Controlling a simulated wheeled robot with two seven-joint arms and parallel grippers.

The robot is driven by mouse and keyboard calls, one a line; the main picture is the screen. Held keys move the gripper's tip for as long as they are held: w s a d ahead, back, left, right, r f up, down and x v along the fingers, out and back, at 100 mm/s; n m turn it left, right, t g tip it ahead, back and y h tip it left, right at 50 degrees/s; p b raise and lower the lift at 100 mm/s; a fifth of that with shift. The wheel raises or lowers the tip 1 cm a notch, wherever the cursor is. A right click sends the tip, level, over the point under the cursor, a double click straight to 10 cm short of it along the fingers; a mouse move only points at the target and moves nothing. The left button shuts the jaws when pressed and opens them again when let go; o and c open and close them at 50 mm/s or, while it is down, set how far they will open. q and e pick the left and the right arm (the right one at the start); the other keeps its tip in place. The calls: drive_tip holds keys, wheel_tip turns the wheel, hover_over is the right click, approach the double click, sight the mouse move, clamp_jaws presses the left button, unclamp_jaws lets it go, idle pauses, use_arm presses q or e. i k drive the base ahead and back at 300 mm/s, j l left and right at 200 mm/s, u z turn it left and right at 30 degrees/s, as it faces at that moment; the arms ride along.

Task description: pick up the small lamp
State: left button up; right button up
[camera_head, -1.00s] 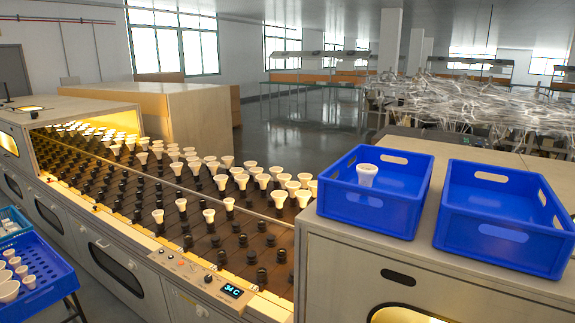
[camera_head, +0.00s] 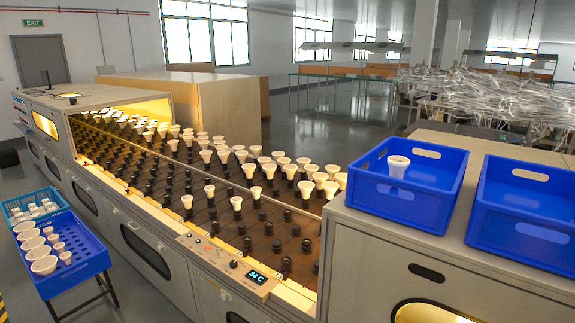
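Several small white lamps (camera_head: 66,257) sit in a blue perforated tray (camera_head: 85,281) on a stand at the lower left, beside a row of larger white lamps (camera_head: 43,265). More white lamps (camera_head: 236,202) stand upright in the black sockets of the long burn-in machine. One white lamp (camera_head: 397,167) stands in a blue crate (camera_head: 403,205) on the right. I cannot tell which one is the lamp meant. Neither of my grippers is in view.
A lighter blue crate (camera_head: 17,213) with small white pieces adjoins the tray. A control panel (camera_head: 229,262) lies on the machine's front edge. A second blue crate (camera_head: 520,232), seemingly empty, stands at the right. The floor at far left is mostly clear.

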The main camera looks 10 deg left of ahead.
sight(210, 189)
drive_tip(key=j+z, duration=0.1)
drive_tip(key=z, duration=0.25)
drive_tip(key=i+j+z, duration=0.1)
drive_tip(key=z, duration=0.2)
drive_tip(key=i+j+z, duration=0.2)
drive_tip(key=j+z, duration=0.15)
drive_tip(key=j, duration=0.6)
drive_tip(key=j+z, duration=0.35)
drive_tip(key=j, duration=0.65)
